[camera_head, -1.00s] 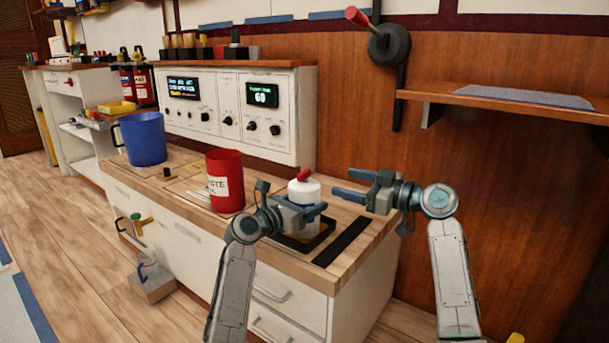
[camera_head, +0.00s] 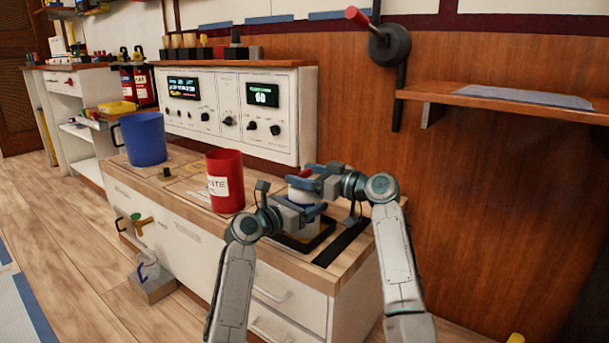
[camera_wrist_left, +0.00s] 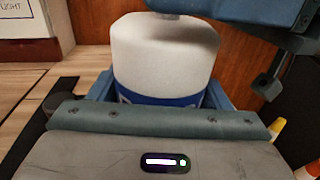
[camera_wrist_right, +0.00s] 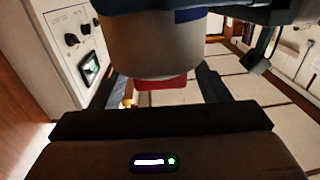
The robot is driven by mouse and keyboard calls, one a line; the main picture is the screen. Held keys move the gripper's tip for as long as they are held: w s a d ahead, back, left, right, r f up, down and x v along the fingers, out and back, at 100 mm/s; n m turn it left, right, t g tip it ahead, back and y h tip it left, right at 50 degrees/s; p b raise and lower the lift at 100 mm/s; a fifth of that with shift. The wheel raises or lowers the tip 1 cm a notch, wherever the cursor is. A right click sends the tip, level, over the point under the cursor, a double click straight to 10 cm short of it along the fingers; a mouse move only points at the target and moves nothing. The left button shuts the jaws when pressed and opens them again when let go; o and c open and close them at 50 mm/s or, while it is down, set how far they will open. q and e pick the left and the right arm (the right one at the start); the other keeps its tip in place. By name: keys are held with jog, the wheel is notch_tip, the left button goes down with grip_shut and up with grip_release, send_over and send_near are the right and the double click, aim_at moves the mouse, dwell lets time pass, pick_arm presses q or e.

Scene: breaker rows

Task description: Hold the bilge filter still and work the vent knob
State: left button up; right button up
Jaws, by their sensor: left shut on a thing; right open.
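The bilge filter (camera_head: 303,232) is a white canister with a blue band, standing upright in a black frame on the bench. My left gripper (camera_head: 304,212) is shut around its body; the left wrist view shows the white body (camera_wrist_left: 165,55) between the fingers. The red vent knob (camera_wrist_right: 160,83) shows in the right wrist view, partly behind the white body and between the open right fingers. My right gripper (camera_head: 308,180) is open at the filter's top, around the knob's level. In the head view the right gripper hides most of the knob. Contact with it cannot be told.
A red mug labelled waste (camera_head: 225,185) stands left of the filter, and a blue mug (camera_head: 145,140) stands farther left. A white control panel (camera_head: 235,110) rises behind. A wooden shelf (camera_head: 500,100) and a red-handled lever (camera_head: 385,40) are on the right wall.

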jog(key=shift+w+a, duration=0.15)
jog(key=shift+a, duration=0.1)
jog(key=c, duration=1)
jog(key=shift+n+g+y, duration=1)
jog(key=shift+n+g, duration=0.7)
jog(key=shift+g, duration=0.7)
jog(key=o, duration=1)
